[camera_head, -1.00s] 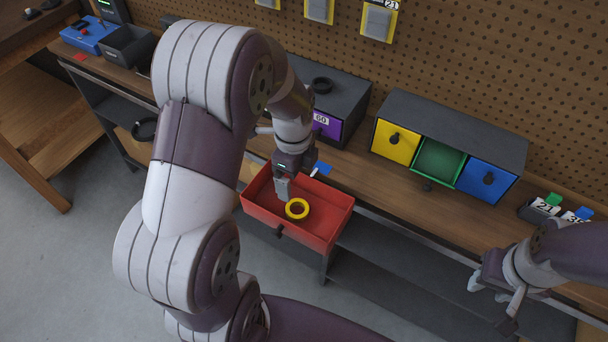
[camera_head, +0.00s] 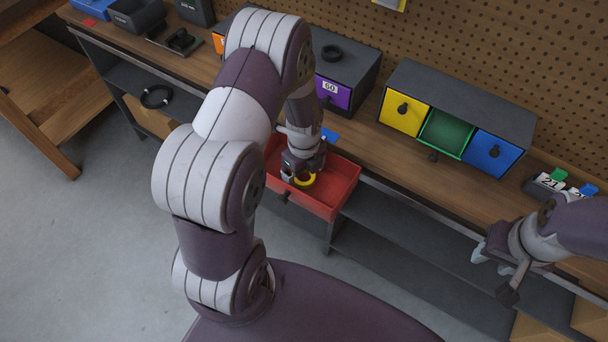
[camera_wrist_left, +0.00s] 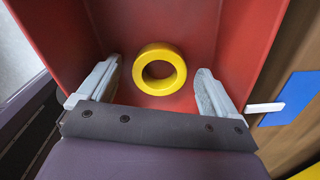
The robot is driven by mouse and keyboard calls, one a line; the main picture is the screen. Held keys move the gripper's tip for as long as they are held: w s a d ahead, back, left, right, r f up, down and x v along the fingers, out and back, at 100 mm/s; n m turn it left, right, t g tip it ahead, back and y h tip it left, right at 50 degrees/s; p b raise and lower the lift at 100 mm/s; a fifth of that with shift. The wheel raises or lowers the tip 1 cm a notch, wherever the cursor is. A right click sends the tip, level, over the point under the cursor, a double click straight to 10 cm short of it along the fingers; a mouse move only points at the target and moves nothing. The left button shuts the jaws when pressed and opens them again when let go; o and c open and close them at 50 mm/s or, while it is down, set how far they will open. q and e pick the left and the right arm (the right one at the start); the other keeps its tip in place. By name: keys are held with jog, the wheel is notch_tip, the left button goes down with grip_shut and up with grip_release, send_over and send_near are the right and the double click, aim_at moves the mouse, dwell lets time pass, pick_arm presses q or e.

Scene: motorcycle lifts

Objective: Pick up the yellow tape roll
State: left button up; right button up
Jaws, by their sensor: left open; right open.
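The yellow tape roll (camera_head: 305,180) lies flat on the floor of the red drawer (camera_head: 338,186). In the left wrist view the tape roll (camera_wrist_left: 160,52) is a ring seen between and a little ahead of the two fingertips, with gaps on both sides. My left gripper (camera_head: 301,180) is low in the red drawer and partly hides the roll in the head view. Its fingers (camera_wrist_left: 158,88) are spread wide and hold nothing. My right gripper (camera_head: 492,276) is open and empty at the right, away from the drawer.
The red drawer's walls (camera_wrist_left: 245,50) stand close around my left gripper. A blue card (camera_wrist_left: 290,98) lies on the bench beside the drawer. A cabinet with yellow, green and blue compartments (camera_head: 462,105) stands on the bench, with a purple drawer (camera_head: 333,92) to its left.

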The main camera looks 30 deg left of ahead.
pick_arm(q)
jog(key=c, duration=1.1)
jog(key=shift+r, duration=0.1)
